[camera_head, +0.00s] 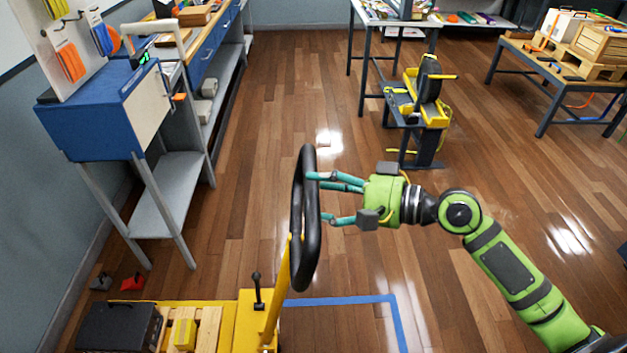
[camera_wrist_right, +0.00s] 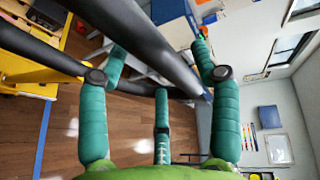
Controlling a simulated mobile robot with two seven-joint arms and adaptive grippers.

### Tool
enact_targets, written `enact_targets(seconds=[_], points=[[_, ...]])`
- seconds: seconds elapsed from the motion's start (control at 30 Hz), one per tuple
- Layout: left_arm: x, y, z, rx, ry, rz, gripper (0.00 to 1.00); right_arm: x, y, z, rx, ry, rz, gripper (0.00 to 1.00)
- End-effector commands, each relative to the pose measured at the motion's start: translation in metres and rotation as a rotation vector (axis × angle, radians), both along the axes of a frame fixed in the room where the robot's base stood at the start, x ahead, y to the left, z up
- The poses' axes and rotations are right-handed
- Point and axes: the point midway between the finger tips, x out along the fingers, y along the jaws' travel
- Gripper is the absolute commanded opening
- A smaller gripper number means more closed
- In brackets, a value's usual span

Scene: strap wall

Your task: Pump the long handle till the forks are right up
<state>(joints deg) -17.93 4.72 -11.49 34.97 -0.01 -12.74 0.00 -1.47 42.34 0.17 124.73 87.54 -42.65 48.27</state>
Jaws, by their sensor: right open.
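The long handle is a yellow shaft (camera_head: 277,290) with a black loop grip (camera_head: 300,250) on top, rising from a yellow pallet truck (camera_head: 247,325) at the bottom of the head view. It stands nearly upright. My right gripper (camera_head: 319,197) is open, its teal fingers reaching from the right to the loop's right side. In the right wrist view the black loop (camera_wrist_right: 135,28) passes close in front of and between the spread fingers; I cannot tell whether they touch it. The forks are hidden under the load. My left gripper is not in view.
A wooden pallet (camera_head: 207,328) with a black case (camera_head: 119,327) sits on the truck. A small black lever (camera_head: 257,290) stands beside the shaft. Blue tape (camera_head: 345,300) marks the floor. A blue cabinet (camera_head: 105,120) stands left.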

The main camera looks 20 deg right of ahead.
Motion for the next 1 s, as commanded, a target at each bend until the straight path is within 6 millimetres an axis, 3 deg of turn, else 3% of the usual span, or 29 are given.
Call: enact_targets(seconds=[0.2, 0.5, 0.67, 1.0], points=[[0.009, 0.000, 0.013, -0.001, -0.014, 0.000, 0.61, 0.014, 0.016, -0.002, 0.001, -0.001, -0.002, 0.64], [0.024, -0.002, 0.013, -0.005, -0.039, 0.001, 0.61, 0.015, 0.018, -0.005, -0.001, 0.000, -0.001, 0.64], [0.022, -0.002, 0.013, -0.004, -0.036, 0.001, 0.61, 0.015, 0.018, -0.005, -0.001, -0.001, -0.002, 0.00], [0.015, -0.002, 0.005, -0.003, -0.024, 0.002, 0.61, 0.015, 0.017, -0.010, 0.006, -0.005, -0.002, 0.00]])
